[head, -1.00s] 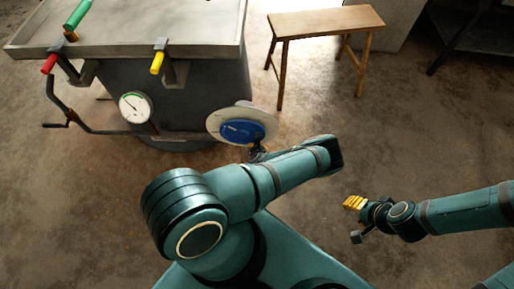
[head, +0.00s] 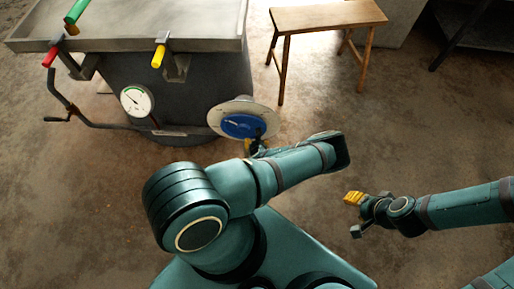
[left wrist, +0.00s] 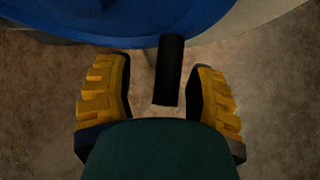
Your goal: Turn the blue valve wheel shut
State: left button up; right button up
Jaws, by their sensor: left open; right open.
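The blue valve wheel (head: 238,126) sits on a pale round plate (head: 226,106) on the side of the grey tank. In the left wrist view the blue wheel (left wrist: 95,22) fills the top, and its black handle (left wrist: 169,72) hangs down between the two yellow fingers. My left gripper (left wrist: 158,88) is open around the handle, with a gap on each side. In the head view my left gripper (head: 255,145) is at the wheel's lower right, partly hidden by my forearm. My right gripper (head: 354,213) is open, empty and well away from the wheel.
The floor around my right gripper is clear.

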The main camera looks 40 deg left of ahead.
pick_arm(q)
jog(key=v, duration=1)
jog(key=shift+s+r, duration=0.15)
